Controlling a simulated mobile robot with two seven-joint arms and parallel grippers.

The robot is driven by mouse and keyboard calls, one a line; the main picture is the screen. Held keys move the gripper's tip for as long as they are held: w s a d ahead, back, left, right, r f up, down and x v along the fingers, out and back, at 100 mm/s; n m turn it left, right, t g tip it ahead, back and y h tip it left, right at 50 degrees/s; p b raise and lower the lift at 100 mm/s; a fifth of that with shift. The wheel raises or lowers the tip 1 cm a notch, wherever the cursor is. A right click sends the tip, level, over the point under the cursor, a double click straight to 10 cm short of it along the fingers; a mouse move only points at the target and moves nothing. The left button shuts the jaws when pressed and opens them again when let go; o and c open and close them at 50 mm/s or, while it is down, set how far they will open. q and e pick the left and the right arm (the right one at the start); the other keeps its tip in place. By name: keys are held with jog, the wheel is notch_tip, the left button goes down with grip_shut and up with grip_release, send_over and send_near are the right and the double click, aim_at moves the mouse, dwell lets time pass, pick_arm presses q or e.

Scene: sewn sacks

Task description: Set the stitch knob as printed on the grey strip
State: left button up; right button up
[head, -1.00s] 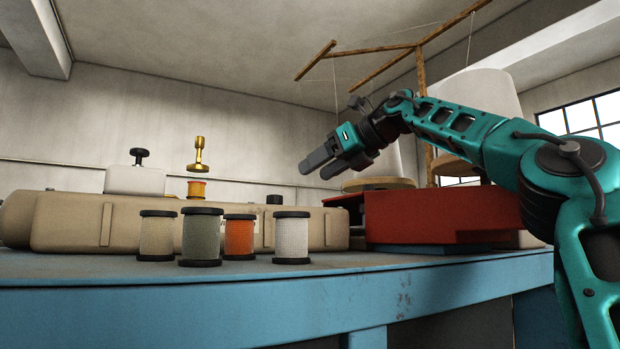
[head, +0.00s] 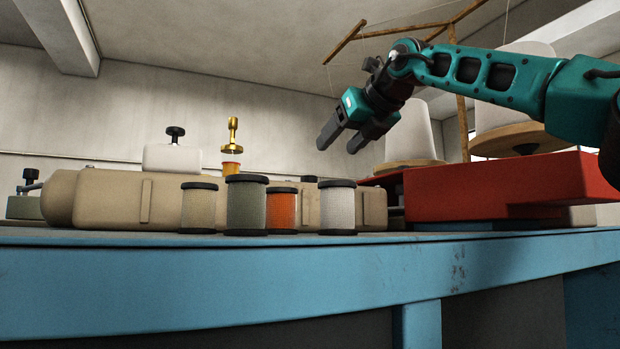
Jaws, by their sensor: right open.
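The tan sewing machine (head: 110,198) lies on its long side along the blue bench. A black knob (head: 175,133) stands on a white box (head: 172,158) on top of it. I cannot tell whether this is the stitch knob. No grey strip or printed setting can be made out; the spools cover part of the machine's front. My right gripper (head: 340,145) is open and empty, in the air above the machine's right end, fingers pointing down and left, apart from everything. My left gripper is not in view.
Several thread spools stand in front of the machine, among them a green one (head: 247,205), an orange one (head: 283,210) and a white one (head: 338,208). A red housing (head: 480,190) is at right, with large cones (head: 408,135) behind. The blue bench (head: 200,285) edge runs across the front.

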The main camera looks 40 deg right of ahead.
jog(key=p+x, duration=0.2)
jog(key=x, duration=1)
jog(key=shift+w+f, duration=0.1)
jog(key=shift+f, duration=0.1)
jog(key=c, duration=1)
